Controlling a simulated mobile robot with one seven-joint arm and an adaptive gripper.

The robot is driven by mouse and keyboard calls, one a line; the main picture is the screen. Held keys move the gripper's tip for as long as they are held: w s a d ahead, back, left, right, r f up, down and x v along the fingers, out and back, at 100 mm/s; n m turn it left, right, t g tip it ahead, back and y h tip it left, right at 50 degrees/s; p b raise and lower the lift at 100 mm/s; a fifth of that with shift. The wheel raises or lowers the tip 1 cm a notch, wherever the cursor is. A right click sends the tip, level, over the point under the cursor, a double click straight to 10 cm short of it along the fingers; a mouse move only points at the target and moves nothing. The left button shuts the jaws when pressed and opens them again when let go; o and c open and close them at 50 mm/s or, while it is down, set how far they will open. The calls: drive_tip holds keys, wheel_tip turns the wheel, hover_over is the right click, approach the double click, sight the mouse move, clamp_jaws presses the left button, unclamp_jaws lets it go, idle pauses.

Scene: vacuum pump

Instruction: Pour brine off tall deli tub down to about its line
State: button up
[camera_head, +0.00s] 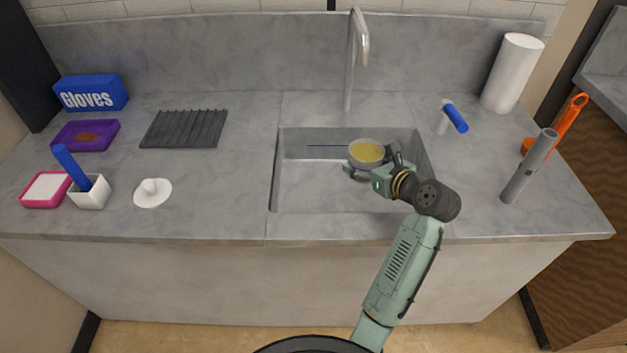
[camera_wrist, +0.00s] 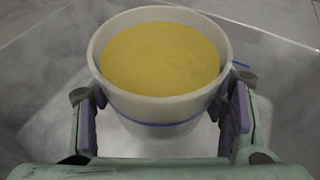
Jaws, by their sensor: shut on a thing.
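The tall deli tub (camera_head: 366,160) is a round whitish tub holding yellow brine (camera_wrist: 160,58). In the wrist view the tub (camera_wrist: 158,108) shows a blue line (camera_wrist: 165,127) around its lower wall. The brine surface stands high, a little below the rim and well above that line. The tub looks about upright. My gripper (camera_head: 368,174) is shut on the tub, one finger pad on each side, and holds it over the sink (camera_head: 310,192). The tub's base is hidden in both views.
A faucet (camera_head: 351,60) stands behind the sink. To the left are a drying mat (camera_head: 184,128), a white lid (camera_head: 152,193), a purple tray (camera_head: 70,136) and a glove box (camera_head: 91,93). To the right are a paper roll (camera_head: 513,72), a blue-handled tool (camera_head: 455,117) and a grey tube (camera_head: 528,168).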

drive_tip(key=shift+a, duration=0.1)
drive_tip(key=shift+s+a+f+n+h, duration=0.2)
drive_tip(key=shift+f+n+h, duration=0.1)
drive_tip(key=shift+n+h, duration=0.1)
drive_tip(key=shift+b, duration=0.3)
drive_tip(key=shift+a+n+b, duration=0.2)
drive_tip(key=shift+n+b, duration=0.1)
drive_tip(key=shift+b, duration=0.05)
drive_tip(key=shift+s+a+r+n+h+b, duration=0.1)
drive_tip(key=shift+a+r+n+h+b, duration=0.2)
drive_tip(key=shift+b, duration=0.75)
drive_tip(key=shift+s+a+r+n+h+b, duration=0.1)
drive_tip(key=shift+a+n+h+b, duration=0.25)
drive_tip(key=shift+b, duration=0.7)
idle(0.8)
drive_tip(key=shift+s+a+f+n+t+h+b, duration=0.2)
drive_tip(key=shift+a+f+n+t+h+b, duration=0.25)
drive_tip(key=shift+b, duration=2.1)
drive_tip(key=shift+a+r, duration=0.15)
drive_tip(key=shift+r, duration=0.1)
drive_tip(key=shift+f, duration=0.1)
